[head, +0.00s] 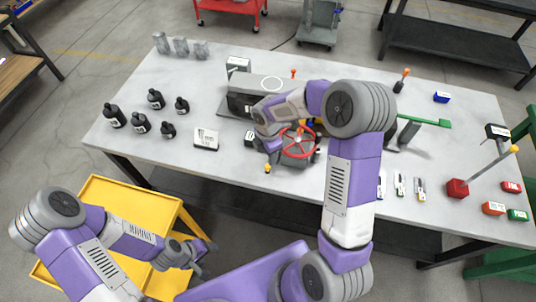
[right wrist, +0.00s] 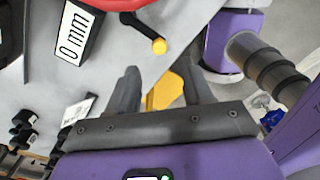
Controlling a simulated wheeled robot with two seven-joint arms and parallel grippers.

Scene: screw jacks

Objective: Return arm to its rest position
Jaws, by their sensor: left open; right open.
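A screw jack with a red handwheel (head: 298,141) stands near the table's front middle. A yellow-tipped crank knob (head: 267,169) shows at its left; the knob also shows in the right wrist view (right wrist: 159,46). A "0 mm" label block (right wrist: 75,32) sits beside the wheel. My right arm reaches over the table, its wrist above and left of the wheel.
A yellow cart (head: 105,196) stands before the table (head: 112,138). A grey machine (head: 242,100) is behind. A red block with a lever (head: 457,188) and small coloured boxes are at right.

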